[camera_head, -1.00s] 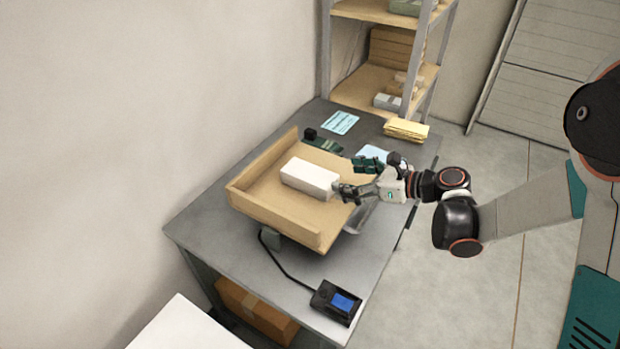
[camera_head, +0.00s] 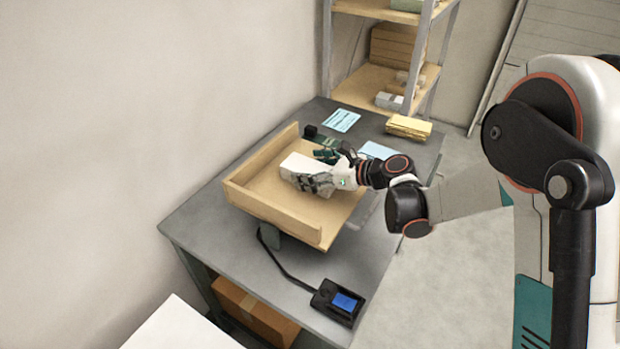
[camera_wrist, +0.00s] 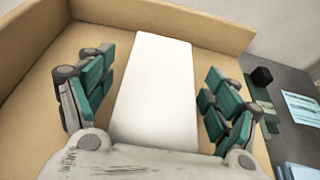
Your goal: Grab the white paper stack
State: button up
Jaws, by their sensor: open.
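The white paper stack (camera_head: 301,166) lies in a light wooden tray (camera_head: 272,219) on the grey table. My gripper (camera_head: 312,170) is over the stack's right part in the head view and hides some of it. In the wrist view the white stack (camera_wrist: 156,88) lies between the two open fingers of my gripper (camera_wrist: 155,100), with a gap on each side. The near end of the stack is hidden by the gripper's palm. The tray's wooden wall (camera_wrist: 180,20) runs beyond the stack's far end.
Yellow envelopes (camera_head: 408,127) and blue-printed sheets (camera_head: 341,120) lie at the far end. A shelf (camera_head: 375,80) stands behind.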

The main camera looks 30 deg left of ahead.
jog(key=shift+s, duration=0.1)
jog(key=c, duration=1.6)
